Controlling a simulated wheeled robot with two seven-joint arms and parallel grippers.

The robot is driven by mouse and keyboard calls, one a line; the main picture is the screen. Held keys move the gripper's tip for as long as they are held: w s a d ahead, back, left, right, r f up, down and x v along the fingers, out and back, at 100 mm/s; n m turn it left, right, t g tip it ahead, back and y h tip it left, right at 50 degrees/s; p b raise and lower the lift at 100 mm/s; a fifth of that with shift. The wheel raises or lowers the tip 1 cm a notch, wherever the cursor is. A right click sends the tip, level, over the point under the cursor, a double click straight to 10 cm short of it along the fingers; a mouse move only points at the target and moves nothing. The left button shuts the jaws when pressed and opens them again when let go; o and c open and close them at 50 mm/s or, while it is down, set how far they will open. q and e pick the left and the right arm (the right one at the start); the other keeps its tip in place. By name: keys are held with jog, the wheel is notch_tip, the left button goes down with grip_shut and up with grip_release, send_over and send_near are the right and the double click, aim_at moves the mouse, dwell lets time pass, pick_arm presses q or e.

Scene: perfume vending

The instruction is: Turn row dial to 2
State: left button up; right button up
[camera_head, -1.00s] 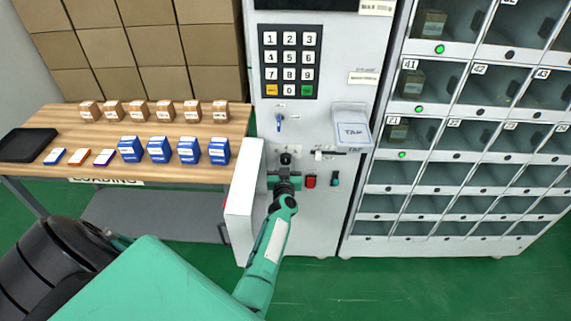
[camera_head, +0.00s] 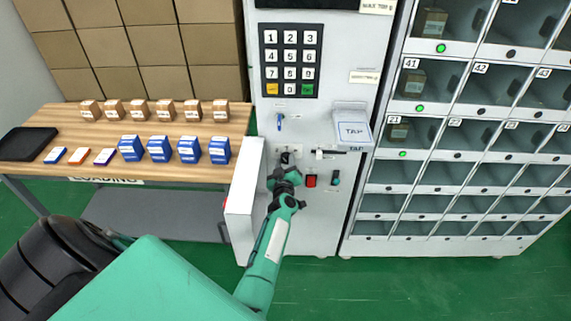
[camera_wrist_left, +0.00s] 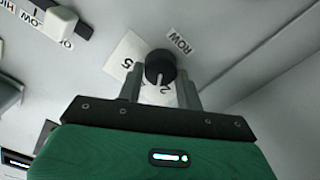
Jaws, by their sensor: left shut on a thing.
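The row dial (camera_wrist_left: 160,66) is a round black knob with a white pointer line, beside a "ROW" label (camera_wrist_left: 178,40) in the left wrist view. Its line points down the picture, towards the digit 2 on the white scale plate (camera_wrist_left: 122,52); a 5 shows at its left, and the fingers and palm hide part of the scale. My left gripper (camera_wrist_left: 160,82) has one finger on each side of the dial and is shut on it. In the head view, my left gripper (camera_head: 284,169) is at the dial (camera_head: 286,157), below the keypad. My right gripper is not in view.
A white slider (camera_head: 320,154), a red button (camera_head: 311,181) and a green knob (camera_head: 335,178) sit right of the dial. An open white door (camera_head: 244,192) stands close on the left. A TAP reader (camera_head: 352,129) juts out above right.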

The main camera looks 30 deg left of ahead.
pick_arm(q)
jog(key=shift+f+n, duration=0.1)
jog(key=shift+n, duration=1.6)
jog(key=shift+b, duration=0.3)
jog(key=o, duration=1)
